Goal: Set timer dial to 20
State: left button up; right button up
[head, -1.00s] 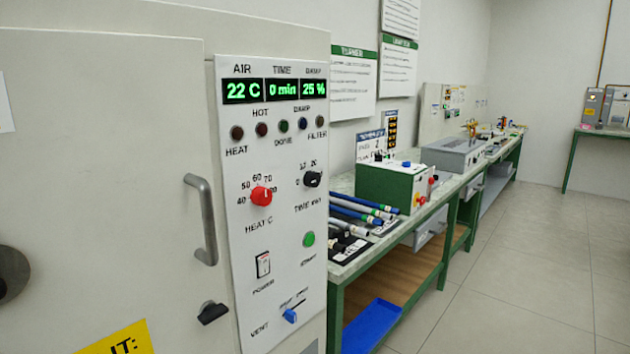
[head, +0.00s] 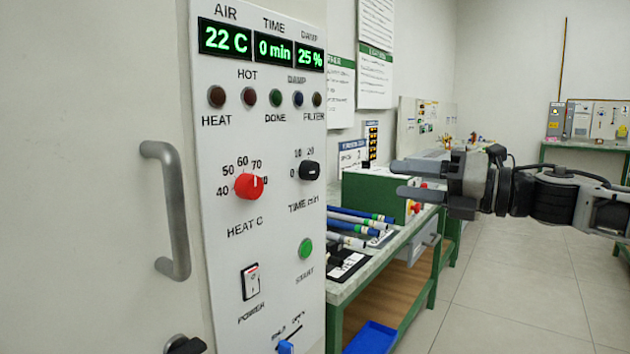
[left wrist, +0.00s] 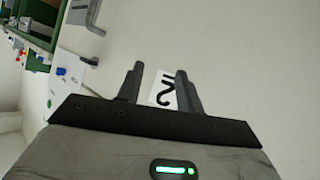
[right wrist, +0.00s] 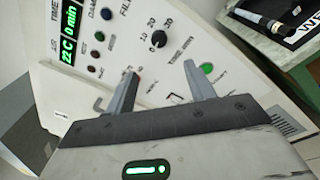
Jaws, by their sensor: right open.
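The timer dial (head: 309,171) is a small black knob on the white control panel (head: 225,300), under a scale marked 0, 10, 20. Its white pointer is too small to read surely; the TIME display (head: 274,49) reads 0 min. In the right wrist view the dial (right wrist: 158,39) lies beyond and between the fingertips. My right gripper (head: 396,180) is open and empty, to the right of the panel, its fingers pointing left, apart from the dial. My left gripper (left wrist: 160,82) shows only in its own wrist view, fingers apart with nothing gripped between them.
A red heat dial (head: 248,186) sits left of the timer dial. A green start button (head: 305,249) and power switch (head: 250,281) are below. A grey door handle (head: 172,210) sticks out at left. A bench with rods (head: 355,226) stands behind.

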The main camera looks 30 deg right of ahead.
jog(key=p, duration=0.6)
send_near(316, 171)
jog(key=w, duration=0.1)
jog(key=p+x, duration=0.1)
jog(key=x, duration=0.2)
jog(key=p+x, duration=0.1)
jog(key=x, duration=0.2)
jog(key=shift+a+r+p, duration=0.25)
jog(key=shift+p, duration=0.15)
pick_arm(q)
jog(key=shift+s+a+r+g+y, duration=0.15)
jog(key=shift+a+r+g+y, duration=0.1)
jog(key=shift+r, duration=0.65)
jog(key=shift+s+a+r+g+y, duration=0.15)
jog(key=shift+a+r+g, duration=0.1)
jog(key=shift+r, duration=0.6)
pick_arm(e)
jog(key=shift+w+a+f, duration=0.2)
jog(key=shift+w+a, duration=0.05)
jog(key=shift+w, duration=0.25)
jog(key=c, duration=1)
